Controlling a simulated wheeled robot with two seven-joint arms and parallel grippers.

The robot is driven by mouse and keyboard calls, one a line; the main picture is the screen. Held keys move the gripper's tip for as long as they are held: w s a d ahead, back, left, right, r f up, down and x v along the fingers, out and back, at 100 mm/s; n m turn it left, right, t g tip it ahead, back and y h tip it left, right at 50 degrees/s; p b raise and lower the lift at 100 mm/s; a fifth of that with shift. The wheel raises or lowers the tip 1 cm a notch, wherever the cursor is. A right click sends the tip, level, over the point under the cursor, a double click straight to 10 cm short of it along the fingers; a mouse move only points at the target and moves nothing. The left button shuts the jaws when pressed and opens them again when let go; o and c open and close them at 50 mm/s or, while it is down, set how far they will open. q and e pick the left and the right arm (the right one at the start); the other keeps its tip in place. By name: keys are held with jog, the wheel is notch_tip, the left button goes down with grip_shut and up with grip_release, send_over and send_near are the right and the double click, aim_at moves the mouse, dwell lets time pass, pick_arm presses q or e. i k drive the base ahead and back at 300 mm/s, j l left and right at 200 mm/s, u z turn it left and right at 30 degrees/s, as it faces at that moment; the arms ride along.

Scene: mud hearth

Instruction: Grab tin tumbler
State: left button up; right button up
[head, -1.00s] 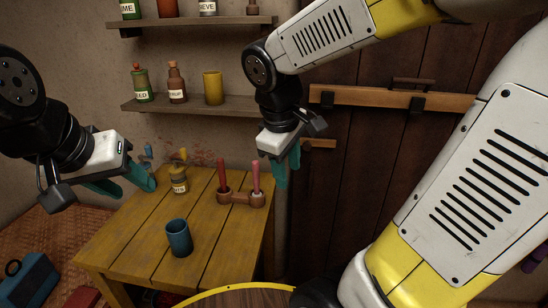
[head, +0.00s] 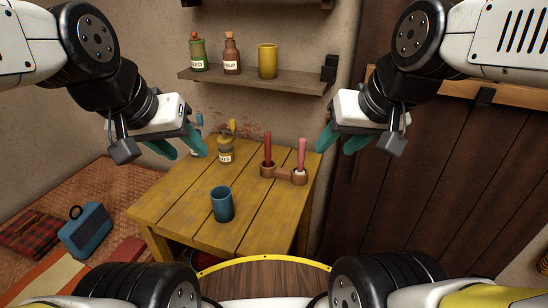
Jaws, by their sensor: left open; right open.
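A blue tumbler (head: 222,204) stands upright on the front part of the yellow wooden table (head: 180,195). It looks like the tin tumbler, though its material is hard to tell. A yellow cup (head: 267,61) stands on the wall shelf. My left gripper (head: 184,147) is open and empty, raised above the table's left side, up and left of the blue tumbler. My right gripper (head: 338,142) is open and empty, raised near the table's right side, up and right of the tumbler. Neither touches anything.
The shelf (head: 250,84) carries a green bottle (head: 197,54) and a brown bottle (head: 232,56). A blue box (head: 86,232) sits on the floor at left.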

aim_at(221, 196)
jog(key=k+j, duration=0.1)
jog(key=j, duration=0.3)
jog(key=k+j+z, duration=0.1)
jog(key=j, duration=0.25)
jog(key=k+j, duration=0.15)
jog(key=j, duration=0.2)
jog(key=k+j+z, duration=0.1)
jog(key=j, duration=0.3)
jog(key=k+j, duration=0.1)
jog(key=j, duration=0.25)
